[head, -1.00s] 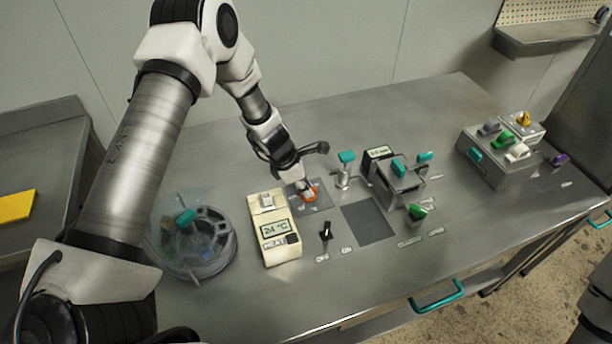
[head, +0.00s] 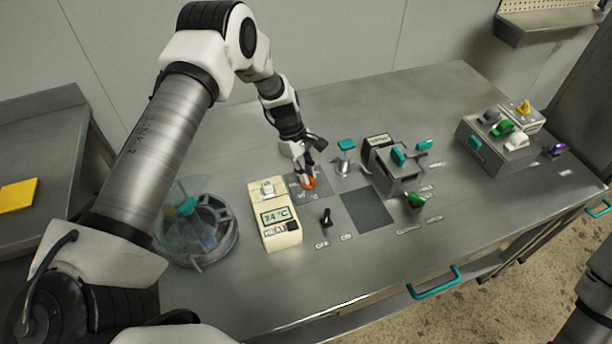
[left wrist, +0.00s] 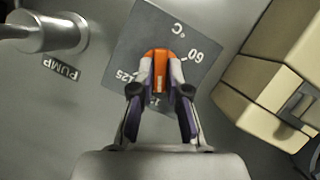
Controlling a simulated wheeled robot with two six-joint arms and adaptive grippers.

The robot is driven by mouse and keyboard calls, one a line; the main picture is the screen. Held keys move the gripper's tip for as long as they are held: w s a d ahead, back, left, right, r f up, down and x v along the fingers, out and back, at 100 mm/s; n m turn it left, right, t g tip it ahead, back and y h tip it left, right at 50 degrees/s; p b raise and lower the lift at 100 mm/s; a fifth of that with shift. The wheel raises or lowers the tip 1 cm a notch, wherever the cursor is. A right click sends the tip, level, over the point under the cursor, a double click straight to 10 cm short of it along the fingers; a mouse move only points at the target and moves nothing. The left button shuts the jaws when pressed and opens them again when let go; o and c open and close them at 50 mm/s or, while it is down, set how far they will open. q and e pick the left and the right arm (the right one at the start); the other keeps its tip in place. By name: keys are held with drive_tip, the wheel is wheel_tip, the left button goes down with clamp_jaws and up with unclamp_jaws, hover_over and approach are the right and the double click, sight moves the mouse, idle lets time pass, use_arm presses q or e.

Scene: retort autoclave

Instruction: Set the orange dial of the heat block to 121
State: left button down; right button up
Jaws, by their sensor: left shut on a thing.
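The orange dial (head: 309,183) sits on a dark grey scale plate (head: 297,194) beside the heat block (head: 281,236). My left gripper (head: 306,175) reaches down from above and is shut on the dial. In the left wrist view the dial (left wrist: 162,66) stands between the two fingertips (left wrist: 161,88). The scale plate (left wrist: 130,48) shows 60 at the right and 125 at the left; a number near the fingers is partly hidden. A pale mark shows on the dial's lower part. The heat block's display reads what looks like 74 °C. My right gripper is out of view.
A black off/on switch (head: 326,217) stands in front of the dial. A teal-topped valve (head: 345,145) is close on the right, near the PUMP label (left wrist: 60,69). A clear-lidded round vessel (head: 197,230) is left of the heat block. The front right tabletop is clear.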

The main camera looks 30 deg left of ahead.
use_arm(q)
drive_tip(key=shift+s+d+f+m+g+b, duration=0.15)
drive_tip(key=shift+m+g+b, duration=0.3)
drive_tip(key=shift+m, duration=0.55)
drive_tip(key=c, duration=1.2)
unclamp_jaws()
drive_tip(key=shift+o, duration=0.2)
drive_tip(key=shift+w, duration=0.2)
drive_tip(key=shift+r, duration=0.35)
drive_tip(key=v, duration=1.1)
drive_tip(key=shift+r, duration=0.2)
